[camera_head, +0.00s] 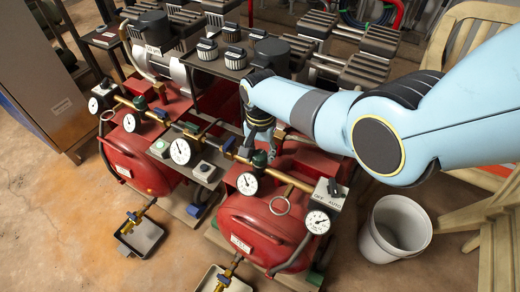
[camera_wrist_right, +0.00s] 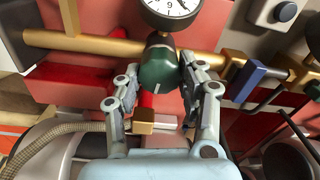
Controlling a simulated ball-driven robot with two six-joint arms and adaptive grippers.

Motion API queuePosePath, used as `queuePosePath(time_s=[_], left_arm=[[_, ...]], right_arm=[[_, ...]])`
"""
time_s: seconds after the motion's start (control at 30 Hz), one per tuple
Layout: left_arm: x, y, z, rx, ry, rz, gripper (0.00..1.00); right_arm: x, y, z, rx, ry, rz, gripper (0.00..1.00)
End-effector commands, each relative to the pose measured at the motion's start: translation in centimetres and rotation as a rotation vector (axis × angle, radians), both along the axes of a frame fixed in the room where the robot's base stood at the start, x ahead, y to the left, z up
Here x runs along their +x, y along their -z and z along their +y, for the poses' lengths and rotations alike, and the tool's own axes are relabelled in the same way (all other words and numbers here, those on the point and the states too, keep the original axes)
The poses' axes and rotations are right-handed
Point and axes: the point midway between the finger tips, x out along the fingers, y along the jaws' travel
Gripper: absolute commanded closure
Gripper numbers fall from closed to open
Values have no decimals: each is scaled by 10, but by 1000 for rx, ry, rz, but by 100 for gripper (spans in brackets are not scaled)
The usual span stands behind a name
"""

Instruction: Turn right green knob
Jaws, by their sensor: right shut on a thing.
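The right green knob (camera_head: 259,159) sits on the brass pipe of the right red compressor, just above a pressure gauge (camera_head: 247,184). In the right wrist view the dark green knob (camera_wrist_right: 157,68) is in the middle, with a white mark on its lower face. My right gripper (camera_head: 259,142) reaches down to it from above. In the wrist view its two fingers stand on either side of the knob and are shut on it. The other green knob (camera_head: 140,103) is on the left compressor, apart from my gripper. My left gripper is out of view.
Two red tanks (camera_head: 262,228) carry brass pipes, gauges and an OFF/AUTO switch box (camera_head: 331,193). A blue-handled valve (camera_wrist_right: 247,80) is beside the knob in the wrist view. A white bucket (camera_head: 395,230) and wooden chair (camera_head: 490,215) stand at right. Open floor lies front left.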

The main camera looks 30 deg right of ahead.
Motion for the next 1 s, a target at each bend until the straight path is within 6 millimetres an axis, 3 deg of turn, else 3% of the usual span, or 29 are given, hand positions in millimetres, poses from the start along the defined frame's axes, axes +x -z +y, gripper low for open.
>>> queuePosePath(time_s=[0.3,0.83,0.87,1.0], left_arm=[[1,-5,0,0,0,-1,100],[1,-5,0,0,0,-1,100],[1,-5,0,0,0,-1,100],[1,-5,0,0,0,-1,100]], right_arm=[[0,0,-1,-1,117,-1,93],[0,0,-1,-1,139,-1,93],[0,0,-1,-1,139,-1,58],[0,0,-1,-1,139,-1,40]])
